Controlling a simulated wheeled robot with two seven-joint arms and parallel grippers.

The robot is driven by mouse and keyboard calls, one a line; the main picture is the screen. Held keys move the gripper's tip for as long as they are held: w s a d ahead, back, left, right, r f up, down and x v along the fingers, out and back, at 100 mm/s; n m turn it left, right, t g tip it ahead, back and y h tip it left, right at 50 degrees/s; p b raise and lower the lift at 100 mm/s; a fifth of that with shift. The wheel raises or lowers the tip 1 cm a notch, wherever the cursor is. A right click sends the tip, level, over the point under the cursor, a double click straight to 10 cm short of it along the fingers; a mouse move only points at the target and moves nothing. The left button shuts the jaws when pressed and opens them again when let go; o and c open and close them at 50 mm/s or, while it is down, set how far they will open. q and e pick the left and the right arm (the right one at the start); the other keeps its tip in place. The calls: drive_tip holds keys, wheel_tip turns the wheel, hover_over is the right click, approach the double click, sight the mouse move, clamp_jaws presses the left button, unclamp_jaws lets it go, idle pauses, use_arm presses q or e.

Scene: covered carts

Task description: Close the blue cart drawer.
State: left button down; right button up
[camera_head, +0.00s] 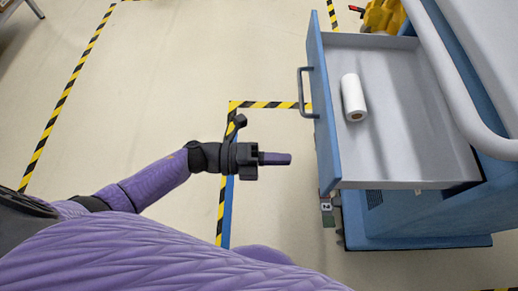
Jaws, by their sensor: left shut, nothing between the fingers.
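The blue cart (420,215) stands at the right. Its drawer (327,125) is pulled well out to the left, with a blue front panel, a grey bar handle (302,92) and a grey-white inside. A white roll (353,98) lies in the drawer near the front panel. My left gripper (289,159) is shut and empty. It points right toward the drawer's front panel, nearer to me than the handle, with a small gap between fingertips and panel. My right gripper is not in view.
A white curved rail (462,95) runs along the cart above the drawer. A yellow object (383,16) stands behind the cart at the top. Yellow-black tape (270,104) marks the pale floor. The floor left of the drawer is clear.

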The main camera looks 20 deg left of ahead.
sight(323, 161)
use_arm(q)
drive_tip(key=x, duration=0.6)
drive_tip(key=shift+d+b, duration=0.1)
drive_tip(key=shift+b, duration=0.3)
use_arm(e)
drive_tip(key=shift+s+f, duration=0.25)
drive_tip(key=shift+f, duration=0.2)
